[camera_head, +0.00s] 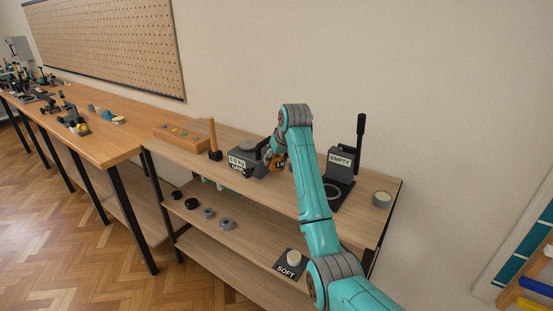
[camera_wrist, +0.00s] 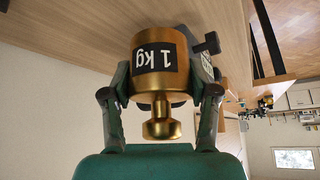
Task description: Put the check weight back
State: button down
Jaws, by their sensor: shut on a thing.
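The check weight (camera_wrist: 160,75) is a brass cylinder with a knob and a black "1 kg" label, upside down in the wrist view. My gripper (camera_wrist: 161,98) is shut on it, one finger on each side. In the head view the weight (camera_head: 280,162) shows as a small brass patch beside my gripper (camera_head: 276,152), partly hidden by my arm. A dark grey scale (camera_head: 250,158) with a white display stands just left of the weight. Whether the weight touches anything below is hidden. A wooden block (camera_head: 181,137) with small coloured pieces lies farther left on the shelf top.
A wooden post (camera_head: 212,137) on a dark base stands left of the scale. A black lever device marked EMPTY (camera_head: 341,165) and a grey round piece (camera_head: 382,199) are at right. The lower shelf holds several round pieces and a SOFT pad (camera_head: 286,270).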

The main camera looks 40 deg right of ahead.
jog(key=shift+f, duration=3.85)
jog(key=shift+f, duration=0.3)
jog(key=shift+c, duration=1.2)
grip_release()
jog(key=shift+o, duration=0.5)
jog(key=shift+f, duration=0.2)
jog(key=shift+o, duration=0.7)
jog(key=shift+s+r, duration=0.1)
jog(key=shift+r, duration=0.05)
jog(key=v, duration=1.1)
jog(key=shift+s+r, duration=0.2)
jog(key=shift+r, duration=0.1)
